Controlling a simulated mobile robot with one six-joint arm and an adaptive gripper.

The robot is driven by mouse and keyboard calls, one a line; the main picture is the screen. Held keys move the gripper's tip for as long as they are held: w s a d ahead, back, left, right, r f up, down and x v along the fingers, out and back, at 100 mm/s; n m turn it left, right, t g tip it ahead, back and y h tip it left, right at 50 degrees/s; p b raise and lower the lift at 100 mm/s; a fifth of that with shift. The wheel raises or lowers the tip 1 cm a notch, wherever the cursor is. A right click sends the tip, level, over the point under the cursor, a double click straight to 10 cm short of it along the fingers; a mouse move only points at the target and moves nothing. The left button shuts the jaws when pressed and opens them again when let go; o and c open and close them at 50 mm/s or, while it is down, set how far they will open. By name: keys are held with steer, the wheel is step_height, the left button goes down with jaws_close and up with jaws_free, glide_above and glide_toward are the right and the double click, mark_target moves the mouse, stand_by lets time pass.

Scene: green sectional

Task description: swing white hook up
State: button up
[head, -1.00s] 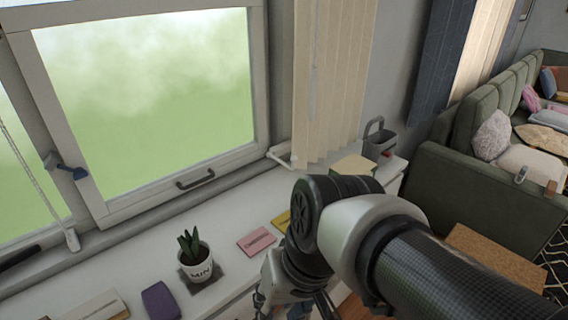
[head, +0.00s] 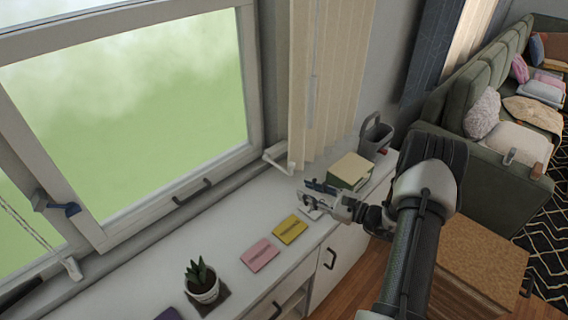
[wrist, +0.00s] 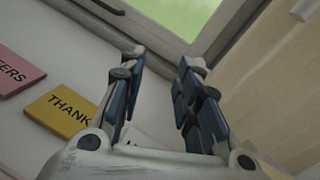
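A white L-shaped piece that looks like the hook (head: 277,158) sits at the lower right corner of the window, beside the bottom of the blinds, in the head view. It lies low, angled down towards the sill. My gripper (head: 312,194) is above the white sill counter, to the right of and nearer than the hook, apart from it. In the wrist view my gripper (wrist: 160,68) has its two blue-grey fingers spread with nothing between them. A pale piece at the top right of the wrist view may be the hook, but I cannot tell.
Beige vertical blinds (head: 330,85) hang right of the window. A green-and-cream box (head: 350,170) and a grey caddy (head: 376,138) stand right of my gripper. Yellow (head: 290,229) and pink (head: 260,254) cards and a potted plant (head: 201,281) are on the counter. The counter between cards and window is clear.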

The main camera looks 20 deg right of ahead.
mark_target(286, 170)
steer(key=d+f+m+h, duration=0.1)
steer(key=d+f+m+t+h, duration=0.1)
steer(key=d, duration=0.1)
steer(key=s+d+f+m+t+h, duration=0.1)
steer(key=d+f, duration=0.1)
steer(key=shift+p, duration=0.3)
steer(key=shift+w+f+m, duration=0.15)
steer(key=shift+w+m, duration=0.1)
steer(key=shift+m, duration=0.05)
steer(key=b+x, duration=0.1)
steer(key=x, duration=1.5)
steer(key=shift+w+a+b, duration=0.15)
steer(key=shift+w+b, duration=0.2)
steer(key=shift+c, duration=0.5)
jaws_close()
